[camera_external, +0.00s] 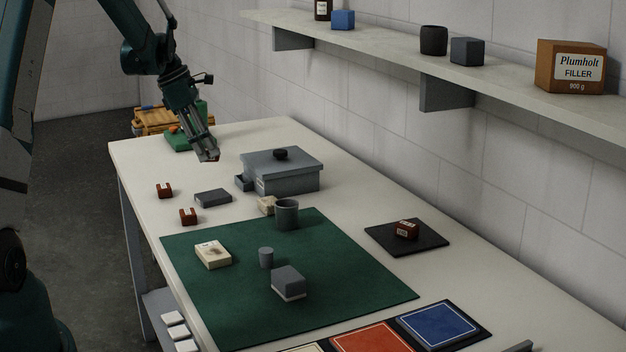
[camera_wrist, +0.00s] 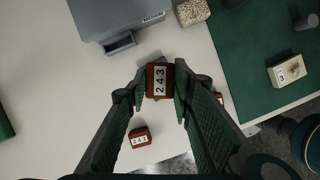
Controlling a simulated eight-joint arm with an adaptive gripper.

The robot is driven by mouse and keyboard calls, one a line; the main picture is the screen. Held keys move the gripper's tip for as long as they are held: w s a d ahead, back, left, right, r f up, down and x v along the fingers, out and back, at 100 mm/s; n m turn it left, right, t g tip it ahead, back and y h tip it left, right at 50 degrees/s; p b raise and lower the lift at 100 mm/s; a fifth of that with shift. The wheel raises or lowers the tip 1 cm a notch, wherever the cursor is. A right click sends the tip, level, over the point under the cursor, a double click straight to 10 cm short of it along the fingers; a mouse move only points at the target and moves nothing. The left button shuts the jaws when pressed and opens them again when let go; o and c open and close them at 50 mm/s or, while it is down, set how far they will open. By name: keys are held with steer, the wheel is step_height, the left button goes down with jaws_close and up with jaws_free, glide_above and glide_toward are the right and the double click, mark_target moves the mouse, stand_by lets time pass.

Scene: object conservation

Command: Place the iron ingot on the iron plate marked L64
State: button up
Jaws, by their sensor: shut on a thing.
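My gripper (camera_external: 208,156) is above the far left part of the table. In the wrist view my gripper (camera_wrist: 160,84) is shut on a small red-brown block (camera_wrist: 160,82) with a white label that seems to read 2.43. Two similar red-brown blocks, a rear one (camera_external: 164,190) and a front one (camera_external: 188,216), lie on the table; one in the wrist view (camera_wrist: 140,137) has a similar label. A dark square plate (camera_external: 432,243) on the right bears another red-brown labelled block (camera_external: 406,229). I cannot read L64 anywhere, nor tell which block is the iron ingot.
A grey lidded box (camera_external: 290,178) with a small open drawer stands near my gripper. A dark grey slab (camera_external: 213,198) lies before it. A green mat (camera_external: 345,265) holds a cup, a pale block and grey pieces. Coloured panels (camera_external: 438,324) lie in front; a shelf (camera_external: 380,42) runs above.

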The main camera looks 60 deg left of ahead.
steer(key=shift+f, duration=3.1)
steer(key=shift+f, duration=0.1)
steer(key=shift+f, duration=1.8)
steer(key=shift+f, duration=0.15)
steer(key=o, duration=1.1)
steer(key=shift+o, duration=0.2)
steer(key=shift+r, duration=0.2)
steer(key=v, duration=1.2)
